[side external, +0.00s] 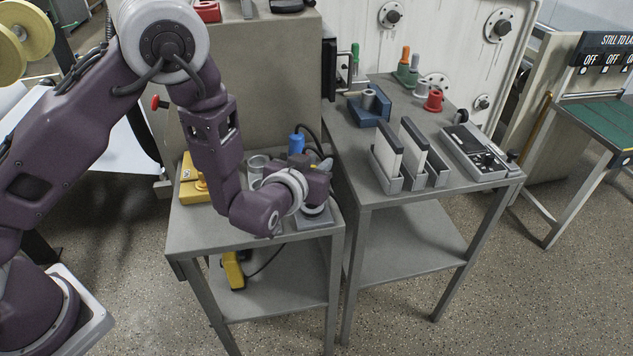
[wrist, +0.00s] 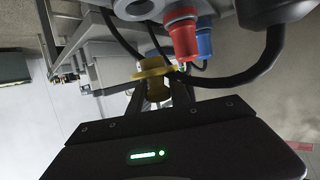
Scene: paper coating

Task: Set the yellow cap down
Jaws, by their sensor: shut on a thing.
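The yellow cap (wrist: 152,71) is held between the two fingers of my gripper (wrist: 158,92) in the wrist view, with its round flange facing away from my palm. My gripper is shut on its narrower part. In the side external view my gripper (side external: 324,172) is over the right part of the near small table (side external: 215,235), and a bit of yellow (side external: 326,164) shows at its tips. My wrist hides most of the cap there, and I cannot tell whether it touches anything below.
Beyond the cap in the wrist view are a red connector (wrist: 181,36), a blue connector (wrist: 204,42) and a thick black cable (wrist: 258,75). A yellow block (side external: 190,190) stands at the table's left. The right table holds a slotted rack (side external: 391,184) and a grey device (side external: 473,155).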

